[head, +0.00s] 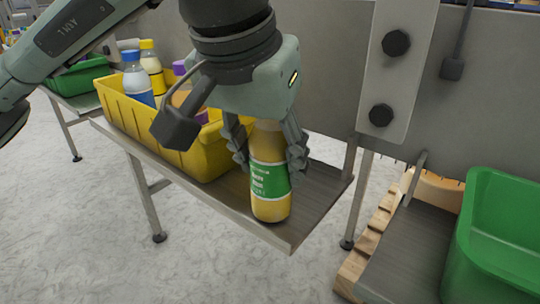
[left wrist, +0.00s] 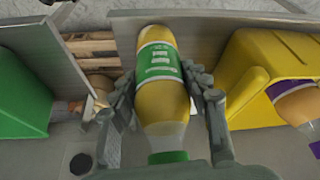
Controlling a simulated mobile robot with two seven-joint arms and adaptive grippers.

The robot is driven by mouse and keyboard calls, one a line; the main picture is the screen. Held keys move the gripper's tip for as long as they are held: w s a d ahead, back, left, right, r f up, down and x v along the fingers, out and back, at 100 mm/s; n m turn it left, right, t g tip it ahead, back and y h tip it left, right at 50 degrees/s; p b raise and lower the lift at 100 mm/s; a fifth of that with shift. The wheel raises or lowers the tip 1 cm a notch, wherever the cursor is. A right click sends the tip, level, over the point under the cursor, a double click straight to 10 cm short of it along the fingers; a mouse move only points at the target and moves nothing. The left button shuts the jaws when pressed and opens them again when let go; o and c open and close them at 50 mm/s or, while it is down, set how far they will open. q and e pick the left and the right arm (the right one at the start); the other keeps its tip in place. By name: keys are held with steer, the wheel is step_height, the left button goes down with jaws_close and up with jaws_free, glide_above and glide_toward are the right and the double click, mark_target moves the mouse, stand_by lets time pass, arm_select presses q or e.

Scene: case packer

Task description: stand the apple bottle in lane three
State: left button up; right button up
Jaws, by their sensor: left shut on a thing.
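The apple bottle (head: 270,205) holds yellow juice and has a green and white label. My left gripper (head: 269,166) is shut around its upper part, one finger on each side. The bottle is upright over the near end of a grey metal shelf (head: 225,200); I cannot tell whether its base touches. In the left wrist view the bottle (left wrist: 160,97) lies between the fingers (left wrist: 160,80), with its green cap (left wrist: 168,157) nearest the camera. In the head view the gripper hides the cap. No lane markings can be made out. My right gripper is not in view.
A yellow crate (head: 190,160) with several bottles stands left of the held bottle, on the same shelf. A green crate (head: 500,265) is at the right, near a wooden pallet (head: 365,245). A grey metal panel (head: 330,75) rises behind the shelf.

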arm_select(q)
steer(key=shift+f, duration=0.1)
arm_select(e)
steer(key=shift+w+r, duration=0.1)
arm_select(q)
steer(key=o, duration=1.4)
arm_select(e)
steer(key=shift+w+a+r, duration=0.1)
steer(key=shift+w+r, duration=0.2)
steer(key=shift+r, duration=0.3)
